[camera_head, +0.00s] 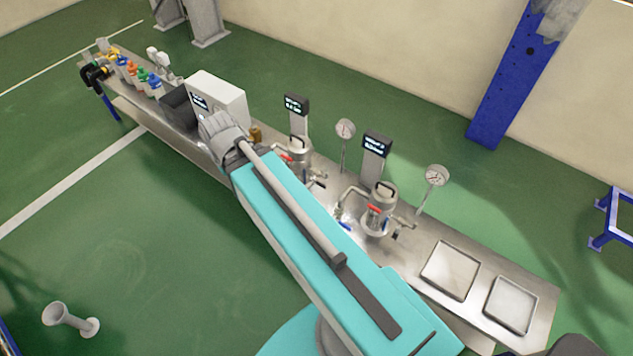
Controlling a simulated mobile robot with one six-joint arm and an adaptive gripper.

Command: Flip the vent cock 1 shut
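Two small steel vessels with lids stand on the long steel bench (520,290). The left vessel (299,150) has a red handle (286,158) at its side and is partly covered by my arm. The right vessel (384,196) has a red handle (374,209) on its front and a blue lever (345,225) low at its left. I cannot tell which handle is vent cock 1, or whether it is open or shut. My teal arm crosses the bench front, ending in a grey joint near the white box. My gripper does not show.
Two display posts (297,104) (377,143) and two round gauges (345,128) (436,175) rise behind the vessels. A white box (218,95) and coloured bottles (132,68) stand at left. Two shallow trays (450,270) (510,304) lie at right.

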